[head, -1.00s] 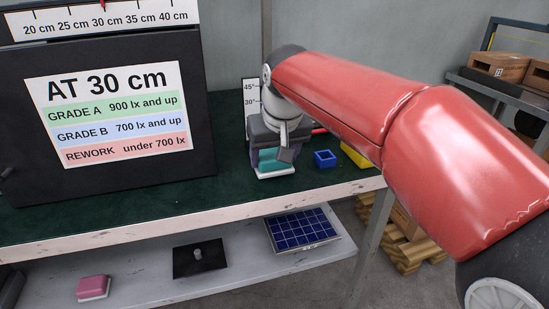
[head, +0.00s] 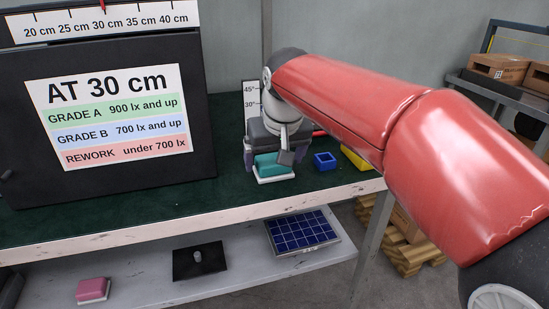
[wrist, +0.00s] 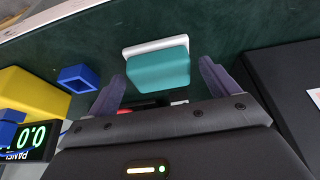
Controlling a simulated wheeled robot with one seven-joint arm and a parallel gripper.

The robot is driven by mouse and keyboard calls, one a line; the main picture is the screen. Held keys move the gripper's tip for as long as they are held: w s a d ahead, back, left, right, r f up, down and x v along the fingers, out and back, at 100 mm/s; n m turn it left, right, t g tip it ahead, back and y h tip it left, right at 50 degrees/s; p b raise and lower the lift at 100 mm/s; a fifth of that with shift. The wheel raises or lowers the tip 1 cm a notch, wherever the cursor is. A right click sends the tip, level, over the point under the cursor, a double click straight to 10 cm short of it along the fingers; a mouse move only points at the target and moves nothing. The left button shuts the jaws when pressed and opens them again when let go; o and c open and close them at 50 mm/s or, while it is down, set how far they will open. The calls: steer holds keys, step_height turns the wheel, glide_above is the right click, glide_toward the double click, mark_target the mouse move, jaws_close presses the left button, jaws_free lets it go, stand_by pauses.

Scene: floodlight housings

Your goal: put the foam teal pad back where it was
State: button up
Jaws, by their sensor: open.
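The foam teal pad (head: 272,166), a teal block on a white base, lies flat on the dark green bench top near its front edge. It also shows in the wrist view (wrist: 160,68), just beyond and between the fingertips. My gripper (head: 276,150) is open behind the pad in the head view, its purple fingers standing to either side. In the wrist view my gripper (wrist: 162,72) has its fingers spread wider than the pad, with green surface visible between each finger and the pad. Nothing is held.
A blue square holder (head: 325,160) and a yellow object (head: 357,157) stand right of the pad. A black box with a grading sign (head: 110,110) fills the left. The lower shelf holds a pink pad (head: 93,289), a black plate (head: 201,262) and a solar panel (head: 302,232).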

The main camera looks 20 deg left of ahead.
steer(key=p+v, duration=0.1)
steer(key=v, duration=1)
steer(key=shift+d+r, duration=0.15)
steer(key=shift+r, duration=0.1)
steer(key=shift+s, duration=0.1)
steer(key=s+d+f+m, duration=0.1)
steer(key=s+d+f, duration=0.15)
steer(key=d, duration=0.35)
steer(key=s+d+f+m+t+h, duration=0.1)
steer(key=s+d+f, duration=0.15)
steer(key=d, duration=0.35)
steer(key=s+d+f+m, duration=0.1)
steer(key=s+d+f, duration=0.15)
steer(key=d, duration=0.35)
steer(key=s+d+f+m+h, duration=0.1)
steer(key=s+d+f+m, duration=0.2)
steer(key=s+d+f, duration=0.5)
step_height(320, 180, down, 4)
steer(key=shift+s+d+f+t, duration=0.1)
steer(key=shift+s+d+t, duration=0.2)
steer(key=shift+d+t, duration=0.15)
